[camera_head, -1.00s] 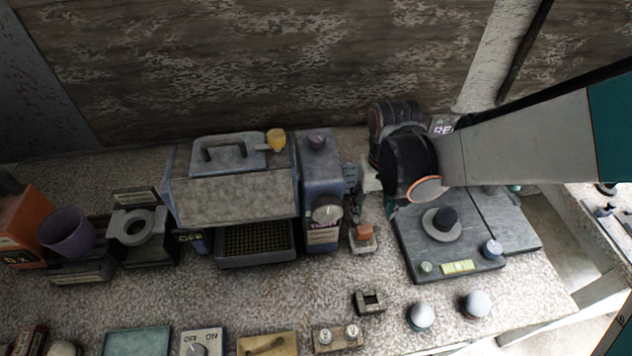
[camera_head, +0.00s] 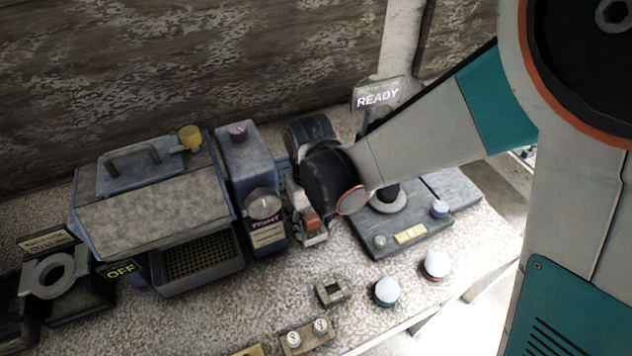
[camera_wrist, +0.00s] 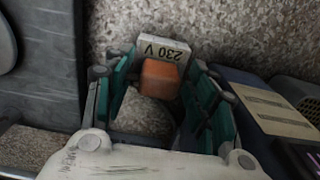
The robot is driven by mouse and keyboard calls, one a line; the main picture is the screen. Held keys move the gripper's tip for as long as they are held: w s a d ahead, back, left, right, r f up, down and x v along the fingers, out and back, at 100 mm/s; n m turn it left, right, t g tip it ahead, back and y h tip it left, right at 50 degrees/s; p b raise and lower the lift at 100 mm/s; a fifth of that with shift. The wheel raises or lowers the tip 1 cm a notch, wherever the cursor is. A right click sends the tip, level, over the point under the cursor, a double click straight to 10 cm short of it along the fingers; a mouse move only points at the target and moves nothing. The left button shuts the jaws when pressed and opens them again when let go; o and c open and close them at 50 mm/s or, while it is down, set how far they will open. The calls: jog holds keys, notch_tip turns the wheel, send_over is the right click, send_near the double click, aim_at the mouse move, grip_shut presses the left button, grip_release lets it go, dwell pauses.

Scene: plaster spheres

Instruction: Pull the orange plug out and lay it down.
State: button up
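The orange plug (camera_head: 313,222) sits in a small pale socket on the worktop, just right of the blue-grey machine. In the wrist view the orange plug (camera_wrist: 160,78) shows between my fingers, in front of a white socket plate (camera_wrist: 164,47) marked "230 V". My gripper (camera_wrist: 163,88) is open, with one teal finger on each side of the plug and gaps visible at both sides. In the head view my gripper (camera_head: 306,212) is low at the plug, partly hidden by my wrist.
The blue-grey machine (camera_head: 155,215) stands close left of the plug. A small dark block (camera_head: 331,290) and two pale domed knobs (camera_head: 386,291) (camera_head: 436,263) stand in front. Speckled worktop between them is free.

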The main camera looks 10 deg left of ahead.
aim_at(311, 217)
jog(key=shift+w, duration=0.1)
jog(key=c, duration=0.9)
jog(key=shift+r+p, duration=1.75)
jog(key=shift+r, duration=0.75)
jog(key=shift+c, duration=0.2)
